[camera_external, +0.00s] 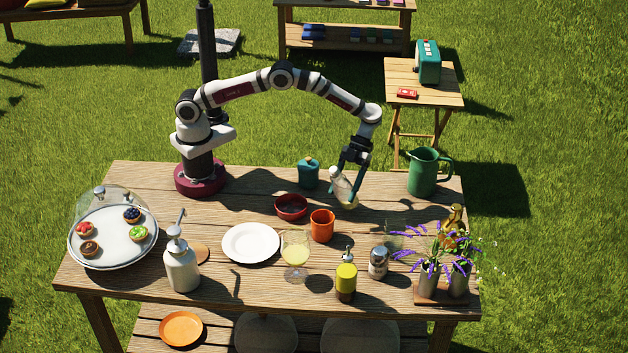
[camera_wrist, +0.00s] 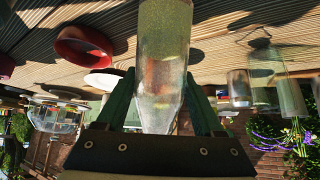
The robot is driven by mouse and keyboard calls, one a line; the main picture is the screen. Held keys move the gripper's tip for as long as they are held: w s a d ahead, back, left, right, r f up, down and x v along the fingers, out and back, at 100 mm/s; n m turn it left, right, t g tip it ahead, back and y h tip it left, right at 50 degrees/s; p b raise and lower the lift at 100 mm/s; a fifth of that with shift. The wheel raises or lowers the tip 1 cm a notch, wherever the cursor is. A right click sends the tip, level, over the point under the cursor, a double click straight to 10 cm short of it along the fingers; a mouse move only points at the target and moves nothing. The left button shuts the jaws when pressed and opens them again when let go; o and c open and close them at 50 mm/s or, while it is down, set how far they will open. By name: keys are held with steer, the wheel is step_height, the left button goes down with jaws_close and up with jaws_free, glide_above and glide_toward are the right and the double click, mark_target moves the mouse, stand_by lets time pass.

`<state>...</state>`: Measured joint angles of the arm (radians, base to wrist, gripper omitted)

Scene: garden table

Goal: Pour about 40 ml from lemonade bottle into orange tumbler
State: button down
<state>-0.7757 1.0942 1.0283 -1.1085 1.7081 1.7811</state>
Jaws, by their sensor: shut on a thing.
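The lemonade bottle (camera_external: 345,190) is clear glass with a pale tint. My gripper (camera_external: 348,170) is shut on it, with a teal finger on each side. The bottle leans in the outside view, its narrow end up and to the left, its wide end low near the tabletop; I cannot tell whether it touches. In the wrist view the bottle (camera_wrist: 163,50) fills the middle between the fingers (camera_wrist: 160,92). The orange tumbler (camera_external: 322,226) stands upright on the table, in front and left of the bottle, apart from it. Its inside is too small to read.
A dark red bowl (camera_external: 291,207) and a teal jar (camera_external: 308,173) stand left of the bottle. A green jug (camera_external: 424,172) stands right. In front are a stemmed glass (camera_external: 295,252), a yellow dispenser (camera_external: 346,277), a shaker (camera_external: 378,263) and a white plate (camera_external: 251,243).

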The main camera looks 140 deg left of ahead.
steer(key=shift+d+f+y, duration=0.2)
steer(key=shift+y, duration=0.8)
steer(key=y, duration=0.1)
steer(key=a+f+g+y, duration=0.1)
steer(key=y, duration=0.1)
steer(key=a+f+y, duration=0.1)
steer(key=shift+s+g+y, duration=0.2)
steer(key=shift+g+y, duration=0.2)
steer(key=shift+a+r+y, duration=0.15)
steer(key=shift+r+y, duration=0.15)
steer(key=shift+y, duration=0.6)
steer(key=shift+w+d+r+g+y, duration=0.1)
steer(key=shift+d+r+g+y, duration=0.35)
steer(key=shift+r+y, duration=0.75)
steer(key=shift+y, duration=0.1)
steer(key=shift+d+r+y, duration=0.1)
steer(key=shift+r+y, duration=0.2)
steer(key=shift+g+y, duration=0.35)
steer(key=shift+y, duration=0.45)
